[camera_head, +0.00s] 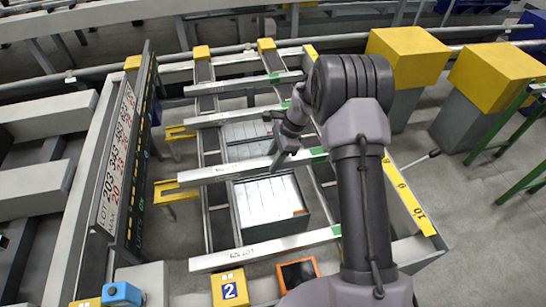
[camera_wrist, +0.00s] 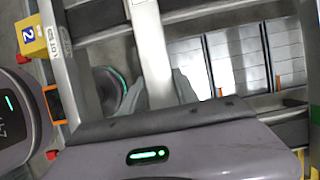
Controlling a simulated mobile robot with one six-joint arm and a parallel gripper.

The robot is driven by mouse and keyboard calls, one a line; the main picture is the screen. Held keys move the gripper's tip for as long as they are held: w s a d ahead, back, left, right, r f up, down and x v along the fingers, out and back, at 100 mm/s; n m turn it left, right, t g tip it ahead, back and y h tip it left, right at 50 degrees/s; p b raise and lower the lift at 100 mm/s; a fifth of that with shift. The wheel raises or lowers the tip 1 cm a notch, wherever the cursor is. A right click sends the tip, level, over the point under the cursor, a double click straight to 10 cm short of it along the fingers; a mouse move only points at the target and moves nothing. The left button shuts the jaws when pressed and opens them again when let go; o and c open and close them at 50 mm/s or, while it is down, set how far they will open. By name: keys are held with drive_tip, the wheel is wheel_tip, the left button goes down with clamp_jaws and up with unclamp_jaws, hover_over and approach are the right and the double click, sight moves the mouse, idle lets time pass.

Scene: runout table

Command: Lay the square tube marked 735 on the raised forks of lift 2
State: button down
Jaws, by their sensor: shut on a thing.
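My gripper (camera_head: 284,158) is shut on a long pale square tube (camera_head: 222,171) that lies crosswise over the runout table. The tube also shows between the jaws in the wrist view (camera_wrist: 151,45). Its mark is too small to read, so I cannot tell if it is 735. Its left end is close to a yellow fork (camera_head: 172,191); I cannot tell if they touch. A second yellow fork (camera_head: 179,132) is farther back. A yellow block marked 2 (camera_head: 230,291) stands at the front and shows in the wrist view (camera_wrist: 31,39).
Another tube (camera_head: 265,249) lies across the front, and two more (camera_head: 240,88) (camera_head: 233,116) lie behind. A tall board with numbers (camera_head: 118,155) stands at the left. A bin with pale sheets (camera_head: 268,198) sits below the tubes. Yellow-topped blocks (camera_head: 408,55) stand at the back right.

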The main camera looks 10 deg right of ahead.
wheel_tip(320, 180, down, 2)
drive_tip(key=shift+f+b, duration=0.25)
drive_tip(key=shift+b, duration=0.35)
drive_tip(key=c, duration=0.8)
unclamp_jaws()
drive_tip(key=shift+c, duration=0.2)
drive_tip(key=p+v, duration=0.4)
drive_tip(key=v, duration=1.3)
drive_tip(key=shift+d+r+p, duration=0.15)
drive_tip(key=shift+r+p, duration=0.05)
drive_tip(key=shift+p, duration=0.2)
